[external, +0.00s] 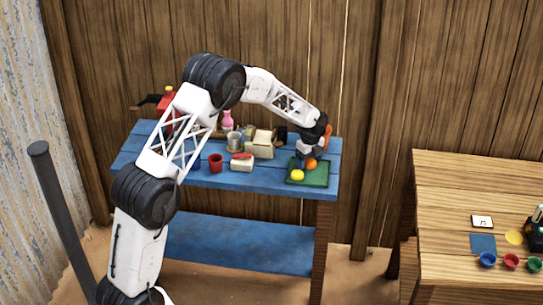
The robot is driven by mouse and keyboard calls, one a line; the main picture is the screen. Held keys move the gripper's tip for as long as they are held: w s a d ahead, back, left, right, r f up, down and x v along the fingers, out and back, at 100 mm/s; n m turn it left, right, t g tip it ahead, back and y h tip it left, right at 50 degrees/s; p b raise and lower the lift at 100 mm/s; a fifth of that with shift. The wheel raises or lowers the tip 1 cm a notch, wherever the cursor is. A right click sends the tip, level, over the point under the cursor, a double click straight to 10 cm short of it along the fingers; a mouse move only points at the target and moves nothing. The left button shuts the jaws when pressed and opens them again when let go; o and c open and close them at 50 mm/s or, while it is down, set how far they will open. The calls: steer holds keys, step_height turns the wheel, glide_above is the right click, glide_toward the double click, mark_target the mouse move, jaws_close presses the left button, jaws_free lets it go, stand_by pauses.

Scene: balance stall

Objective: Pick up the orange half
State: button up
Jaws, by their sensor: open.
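A small orange round thing (312,164), which looks like the orange half, sits on a green mat (318,178) at the right end of the blue table. My gripper (302,163) points down over the mat, right beside the orange thing on its left. The gripper is open. Its fingertips are small and partly hidden, so I cannot tell whether they touch the fruit. A yellow round fruit (297,175) lies on the mat in front of the gripper.
A cream box (262,146), a metal cup (235,140), a red cup (215,163) and a pink bottle (227,120) stand left of the mat on the blue table (270,182). A wooden table (460,185) with small coloured cups stands at the right.

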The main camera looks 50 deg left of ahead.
mark_target(308, 160)
stand_by(0.3)
steer(key=c, duration=1)
steer(key=shift+r, duration=0.15)
steer(key=shift+r, duration=0.9)
steer(key=shift+s+d+r, duration=0.15)
steer(key=shift+s+r, duration=0.2)
steer(key=shift+r, duration=0.45)
steer(key=s+d, duration=0.1)
steer(key=s, duration=0.4)
steer(key=s+d+r, duration=0.1)
steer(key=s+d, duration=0.1)
steer(key=s, duration=0.2)
steer(key=s+d, duration=0.1)
steer(key=s, duration=0.4)
steer(key=shift+s+d+r, duration=0.15)
steer(key=shift+s+d, duration=0.1)
steer(key=shift+s, duration=0.05)
